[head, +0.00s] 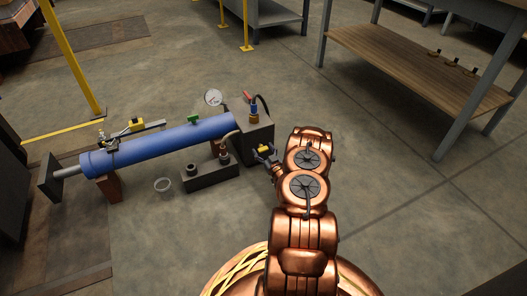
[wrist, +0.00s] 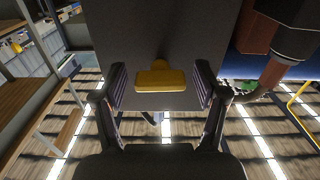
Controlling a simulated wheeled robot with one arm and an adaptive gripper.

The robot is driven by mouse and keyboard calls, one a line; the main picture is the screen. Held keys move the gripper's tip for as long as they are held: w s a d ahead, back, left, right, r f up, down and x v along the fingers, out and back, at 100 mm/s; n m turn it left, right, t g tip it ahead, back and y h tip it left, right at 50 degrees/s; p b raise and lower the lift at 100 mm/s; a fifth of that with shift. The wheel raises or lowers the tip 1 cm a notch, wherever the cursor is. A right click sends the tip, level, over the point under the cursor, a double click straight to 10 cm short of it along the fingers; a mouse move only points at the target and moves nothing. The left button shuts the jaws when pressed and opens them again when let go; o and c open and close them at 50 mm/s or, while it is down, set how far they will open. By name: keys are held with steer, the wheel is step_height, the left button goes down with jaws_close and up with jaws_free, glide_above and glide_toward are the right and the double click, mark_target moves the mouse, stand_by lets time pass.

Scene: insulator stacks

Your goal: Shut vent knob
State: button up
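A yellow T-shaped knob (wrist: 161,79), which looks like the vent knob, sticks out from the face of a dark grey block (wrist: 172,30) in the wrist view. My gripper (wrist: 160,87) is open, with one finger on each side of the knob and a visible gap on both sides. In the head view my gripper (head: 266,155) is at the right side of the grey block (head: 252,136) at the end of a blue cylinder (head: 165,143). A small yellow patch shows at the fingers there; detail is too small to tell.
A pressure gauge (head: 213,98) and a red-handled fitting (head: 254,108) stand near the block. A wooden-shelved table (head: 415,70) is at right. Floor between is clear.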

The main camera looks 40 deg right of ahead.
steer(key=c, duration=1)
steer(key=shift+r+p, duration=0.15)
steer(key=shift+p, duration=0.7)
steer(key=shift+m+p, duration=0.4)
steer(key=o, duration=1.2)
steer(key=shift+c, duration=0.2)
steer(key=v, duration=1.2)
